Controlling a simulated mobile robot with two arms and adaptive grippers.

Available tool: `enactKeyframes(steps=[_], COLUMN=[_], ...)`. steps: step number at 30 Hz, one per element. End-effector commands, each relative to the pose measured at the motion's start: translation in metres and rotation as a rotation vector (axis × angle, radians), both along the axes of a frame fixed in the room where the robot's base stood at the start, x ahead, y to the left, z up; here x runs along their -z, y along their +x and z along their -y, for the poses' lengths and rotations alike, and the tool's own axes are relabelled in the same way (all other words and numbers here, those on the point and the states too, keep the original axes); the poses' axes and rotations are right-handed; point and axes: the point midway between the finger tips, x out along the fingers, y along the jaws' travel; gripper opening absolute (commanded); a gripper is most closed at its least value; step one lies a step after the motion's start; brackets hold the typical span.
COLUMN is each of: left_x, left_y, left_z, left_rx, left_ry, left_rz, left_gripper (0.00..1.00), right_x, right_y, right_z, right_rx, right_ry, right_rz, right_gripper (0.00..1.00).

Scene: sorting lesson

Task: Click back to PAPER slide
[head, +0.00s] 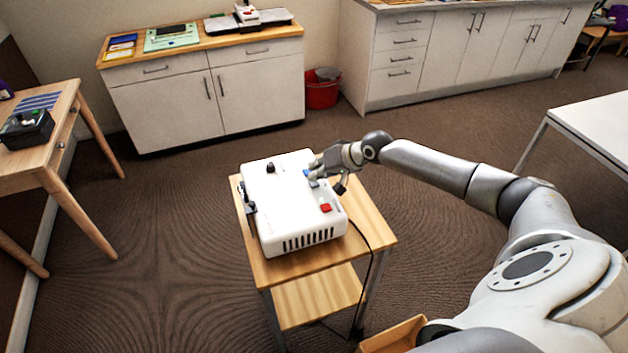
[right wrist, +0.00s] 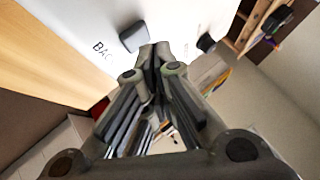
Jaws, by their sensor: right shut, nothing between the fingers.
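A white slide projector (head: 285,205) sits on a small wooden cart. Its top carries a red button (head: 325,208) near the front right and a black knob (head: 270,168) at the back left. My right gripper (head: 316,170) is over the projector's right edge, beside a small blue patch. In the right wrist view, its closed, empty fingertips (right wrist: 154,50) are close to a dark grey button (right wrist: 133,37) beside lettering that starts "BAC". I cannot tell whether they touch it. No slide picture is visible. My left gripper is out of view.
The cart top (head: 375,235) has a bare strip on the right, where a black cable hangs down. A wooden desk with a black device (head: 27,129) stands at left. A white table (head: 600,120) is at right. Cabinets and a red bin (head: 322,92) line the back.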

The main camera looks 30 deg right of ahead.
Motion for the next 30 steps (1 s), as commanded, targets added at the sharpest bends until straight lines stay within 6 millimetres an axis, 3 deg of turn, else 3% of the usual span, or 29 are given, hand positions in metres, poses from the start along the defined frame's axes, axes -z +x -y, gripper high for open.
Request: enactKeyframes(steps=[14, 30], left_x=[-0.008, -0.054], left_y=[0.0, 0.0], left_z=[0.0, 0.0], left_rx=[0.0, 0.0], left_ry=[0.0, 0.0], left_rz=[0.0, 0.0], left_gripper=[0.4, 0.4], right_x=[-0.008, -0.056], right_y=[0.0, 0.0], right_z=[0.0, 0.0], right_rx=[0.001, -0.001], right_ry=[0.0, 0.001], right_rz=[0.001, 0.0], right_gripper=[0.0, 0.0])
